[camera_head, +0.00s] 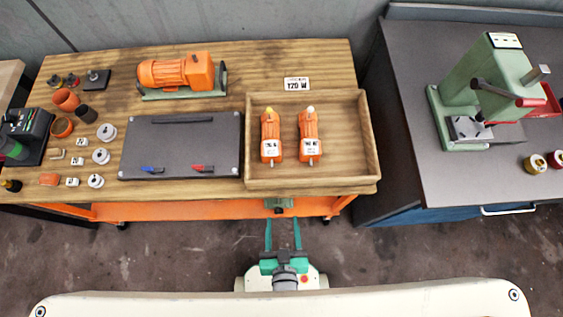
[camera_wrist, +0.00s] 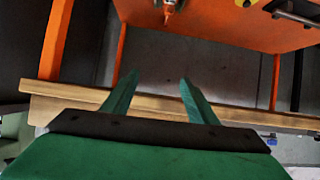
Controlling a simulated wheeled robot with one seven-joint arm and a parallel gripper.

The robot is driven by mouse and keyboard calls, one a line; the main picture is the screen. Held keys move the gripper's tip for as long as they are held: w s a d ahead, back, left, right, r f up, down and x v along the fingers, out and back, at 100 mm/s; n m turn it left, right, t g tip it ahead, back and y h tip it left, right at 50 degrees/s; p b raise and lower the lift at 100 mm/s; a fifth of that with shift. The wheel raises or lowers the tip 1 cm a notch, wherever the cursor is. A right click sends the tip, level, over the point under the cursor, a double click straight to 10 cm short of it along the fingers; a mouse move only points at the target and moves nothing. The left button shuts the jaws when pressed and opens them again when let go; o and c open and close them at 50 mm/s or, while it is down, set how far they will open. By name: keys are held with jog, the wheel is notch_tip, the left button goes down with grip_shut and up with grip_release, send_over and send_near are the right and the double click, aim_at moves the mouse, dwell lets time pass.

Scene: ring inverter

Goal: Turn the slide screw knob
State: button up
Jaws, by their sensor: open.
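My gripper (camera_head: 283,222) is open and empty, its two green fingers apart and pointing at the front edge of the wooden workbench (camera_head: 222,195). Its fingers (camera_wrist: 158,82) also show spread in the wrist view. I cannot clearly pick out the slide screw knob. A small greenish fitting (camera_head: 280,204) sits under the bench's front edge, just beyond the fingertips. I cannot tell whether either carries the knob.
A wooden tray (camera_head: 350,180) holds two orange units (camera_head: 309,138). Left of it are a dark case (camera_head: 180,135), an orange motor (camera_head: 178,73) and several loose parts. A dark grey bench (camera_head: 450,180) adjoins on the right. Open floor (camera_head: 170,250) lies in front.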

jog(key=w+d+f+g, duration=0.1)
jog(key=w+f+g, duration=0.2)
jog(key=f, duration=0.8)
jog(key=w+d+f+g, duration=0.1)
jog(key=w+f+g, duration=0.2)
jog(key=f, duration=0.7)
jog(key=g, duration=0.5)
send_over(279, 210)
jog(key=s+d, duration=0.1)
jog(key=shift+y, duration=0.3)
jog(key=f, duration=0.8)
jog(key=shift+d+f, duration=0.2)
jog(key=shift+f, duration=0.15)
jog(key=shift+w+a+f+g, duration=0.3)
jog(key=shift+w+a+g, duration=0.15)
jog(key=shift+g, duration=0.25)
jog(key=shift+a+f, duration=0.2)
jog(key=shift+f, duration=3.5)
jog(key=c, duration=1.1)
